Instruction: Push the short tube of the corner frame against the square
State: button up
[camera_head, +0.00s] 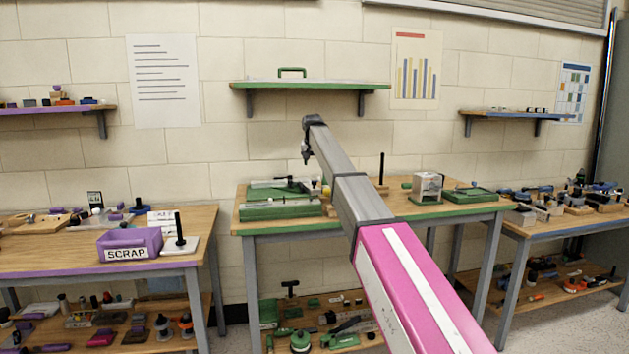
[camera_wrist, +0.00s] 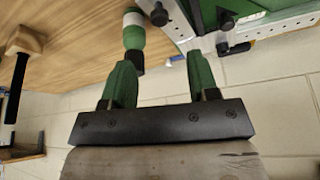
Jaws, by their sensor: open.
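A green fixture (camera_head: 282,207) sits on the left part of the middle bench, with a pale bar (camera_head: 270,183) at its back. In the wrist view, the green fixture (camera_wrist: 270,8) is at the top right, with pale metal pieces (camera_wrist: 240,36) and black knobs. I cannot tell which piece is the short tube or which is the square. My gripper (camera_wrist: 162,60) has its two green fingers apart with nothing between them, just short of the fixture's edge in the picture. In the head view, my gripper is small and dark (camera_head: 306,153) above the fixture's right side.
A green-and-white cylinder with a dark end (camera_wrist: 134,30) stands close by my left finger; touching is unclear. A wooden-headed tool (camera_wrist: 24,42) is farther left.

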aim_at(314, 182)
jog(key=x, duration=1)
jog(key=shift+w+f, duration=0.1)
jog(key=shift+f, duration=0.05)
